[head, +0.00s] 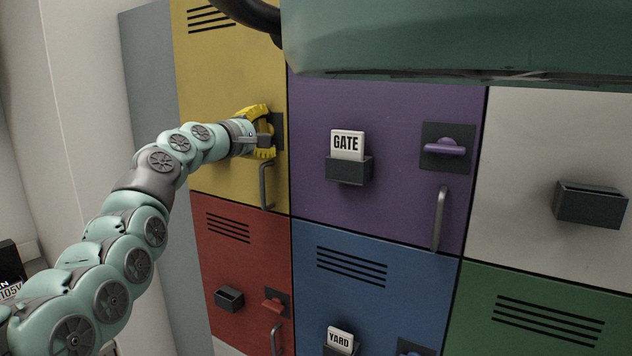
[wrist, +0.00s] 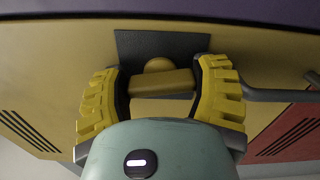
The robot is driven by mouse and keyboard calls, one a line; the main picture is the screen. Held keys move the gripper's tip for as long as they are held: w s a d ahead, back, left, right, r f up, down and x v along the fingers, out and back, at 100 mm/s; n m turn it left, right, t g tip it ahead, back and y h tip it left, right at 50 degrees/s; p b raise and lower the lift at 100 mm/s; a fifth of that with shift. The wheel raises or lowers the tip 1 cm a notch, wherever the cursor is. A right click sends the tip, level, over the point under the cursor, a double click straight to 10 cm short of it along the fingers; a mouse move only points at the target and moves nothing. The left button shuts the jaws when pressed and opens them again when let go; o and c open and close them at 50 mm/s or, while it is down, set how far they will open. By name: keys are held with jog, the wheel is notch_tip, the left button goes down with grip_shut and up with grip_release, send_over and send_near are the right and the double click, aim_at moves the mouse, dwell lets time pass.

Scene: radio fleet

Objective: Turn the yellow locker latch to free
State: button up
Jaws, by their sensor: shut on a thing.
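The yellow locker (head: 225,60) is at the upper left in the head view, its door closed. Its yellow latch (wrist: 160,84) has a short bar with a round hub on a dark plate (wrist: 150,45). My gripper (head: 262,134) is at this latch, with yellow fingers above and below it in the head view. In the wrist view my gripper (wrist: 160,90) is shut on the latch, and the bar spans from one finger to the other. In the head view the fingers hide much of the latch; part of the dark plate shows at their right.
A grey door handle (head: 265,186) sits just below my gripper. The purple locker (head: 390,110) to the right has a GATE card (head: 347,145) and a horizontal purple latch (head: 445,147). A red locker (head: 240,260) is below, with blue, white and green ones to the right.

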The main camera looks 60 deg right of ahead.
jog(key=shift+f+m+b, duration=0.1)
jog(key=shift+m+b, duration=1)
jog(key=shift+b, duration=0.15)
jog(key=o, duration=1.2)
jog(key=shift+a+f, duration=0.1)
jog(key=shift+a, duration=0.3)
jog(key=shift+s+a+r, duration=0.1)
jog(key=shift+s+a, duration=0.05)
jog(key=shift+a, duration=1)
jog(key=shift+s+a+r, duration=0.1)
jog(key=shift+a, duration=1.1)
jog(key=shift+s+a+r, duration=0.1)
jog(key=shift+s+a, duration=0.05)
jog(key=shift+a, duration=1)
